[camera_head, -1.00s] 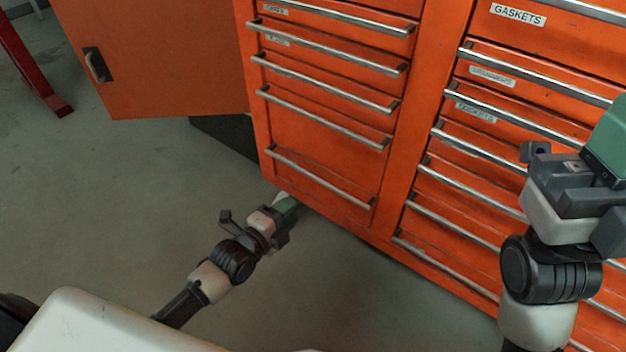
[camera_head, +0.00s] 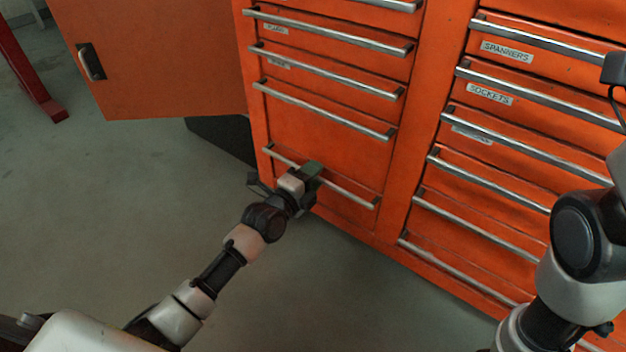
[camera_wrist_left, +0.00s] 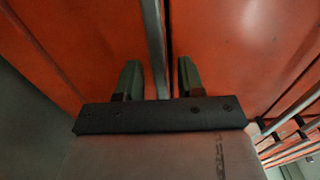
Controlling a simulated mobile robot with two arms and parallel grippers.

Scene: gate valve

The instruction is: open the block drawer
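The orange cabinet's left column has several drawers with long metal bar handles. No drawer label that I can read says block. My left gripper (camera_head: 314,170) is at the handle (camera_head: 345,192) of the lowest drawer (camera_head: 335,207) in that column. In the left wrist view the gripper (camera_wrist_left: 157,80) is open, with green fingers on either side of the metal handle bar (camera_wrist_left: 153,45); a gap shows beside each finger. The left-column drawers look shut. My right arm (camera_head: 585,240) is at the right edge; its gripper is out of the picture.
An orange cabinet door (camera_head: 150,55) stands open at the left. The right column has drawers labelled SPANNERS (camera_head: 507,51) and SOCKETS (camera_head: 489,94). A red post (camera_head: 30,75) stands far left. Bare grey floor (camera_head: 130,200) lies before the cabinet.

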